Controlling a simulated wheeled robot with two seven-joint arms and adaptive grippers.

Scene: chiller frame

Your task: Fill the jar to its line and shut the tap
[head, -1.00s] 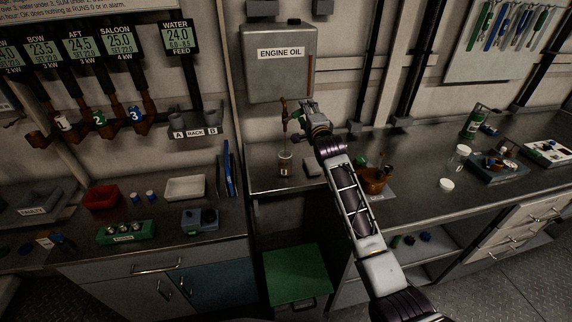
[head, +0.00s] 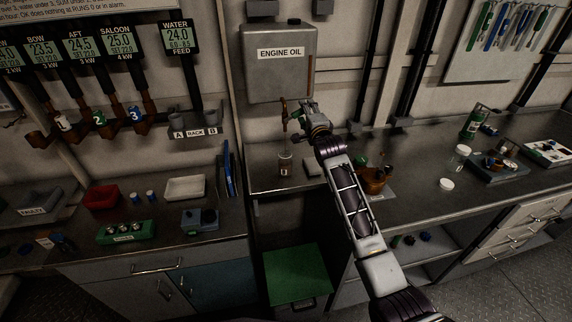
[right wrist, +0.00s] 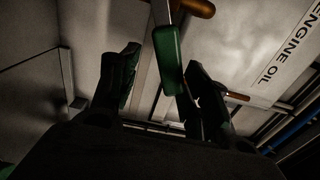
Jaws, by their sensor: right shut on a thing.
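The engine oil tank (head: 278,62) hangs on the wall, with a brown tap (head: 285,114) below it. A small jar (head: 285,163) stands upright on the bench beneath the tap; its line and fill level are too small to read. My right gripper (head: 301,107) is at the tap. In the right wrist view, the green tap lever (right wrist: 168,60) lies between the two fingers of my right gripper (right wrist: 160,75), which is shut on it. Oil flow cannot be made out. My left gripper is not in view.
A brown pot (head: 373,181) stands beyond my right forearm. A white lid (head: 446,184) and clear jar (head: 460,157) stand farther right. A green-topped box (head: 297,272) stands below the bench.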

